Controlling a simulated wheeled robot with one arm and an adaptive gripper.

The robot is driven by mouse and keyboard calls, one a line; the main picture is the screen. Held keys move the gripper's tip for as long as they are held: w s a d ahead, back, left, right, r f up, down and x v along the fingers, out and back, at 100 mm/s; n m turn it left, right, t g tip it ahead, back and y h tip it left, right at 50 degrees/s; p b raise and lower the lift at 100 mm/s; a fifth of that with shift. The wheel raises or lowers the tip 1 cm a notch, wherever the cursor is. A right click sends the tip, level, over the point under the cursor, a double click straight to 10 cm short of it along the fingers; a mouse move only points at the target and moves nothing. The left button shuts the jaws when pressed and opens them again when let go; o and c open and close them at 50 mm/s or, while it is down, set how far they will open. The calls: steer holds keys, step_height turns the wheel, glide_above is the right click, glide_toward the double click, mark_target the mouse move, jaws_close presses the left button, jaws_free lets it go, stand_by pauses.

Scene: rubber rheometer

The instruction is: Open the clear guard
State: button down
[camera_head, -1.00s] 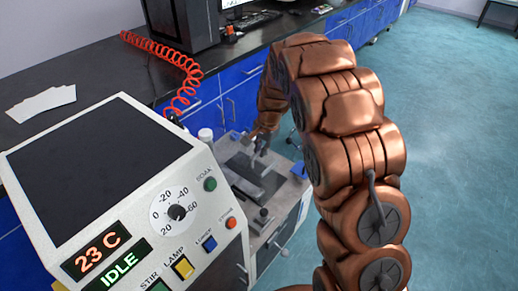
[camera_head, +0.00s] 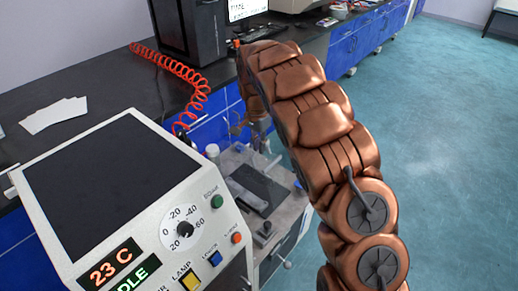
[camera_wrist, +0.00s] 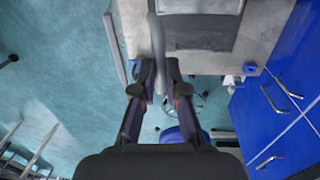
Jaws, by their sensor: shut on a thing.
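My gripper (camera_wrist: 160,80) shows in the wrist view with its two fingers closed on a slim pale grey bar (camera_wrist: 157,40), which looks like the handle of the clear guard. The guard's clear panel cannot be made out in either view. In the head view my gripper (camera_head: 262,138) is small and partly hidden by my arm, above the far side of the grey machine bench (camera_head: 285,222). A dark flat plate (camera_head: 258,188) lies on this bench, below and in front of my gripper.
The white control console (camera_head: 215,243) stands at the front left, its display reading 23 C. A red coiled cable (camera_head: 180,65) hangs near the black counter (camera_head: 100,75). Blue cabinets (camera_wrist: 275,115) stand at right in the wrist view. Open floor (camera_head: 440,140) lies to the right.

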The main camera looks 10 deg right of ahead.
steer(key=r, duration=0.1)
steer(key=w+r, duration=0.1)
steer(key=w+r+p, duration=0.1)
steer(key=r, duration=0.1)
steer(key=shift+a, duration=0.3)
steer(key=c, duration=1.8)
jaws_free()
steer(key=shift+w+a+f, duration=0.2)
steer(key=shift+a+f, duration=0.05)
steer(key=shift+a, duration=0.15)
steer(key=shift+o, duration=1)
steer(key=shift+s+a, duration=0.2)
steer(key=shift+a, duration=0.15)
steer(key=o, duration=0.4)
steer(key=shift+d, duration=0.45)
step_height(320, 180, up, 12)
steer(key=shift+w+a, duration=0.3)
steer(key=shift+w, duration=0.1)
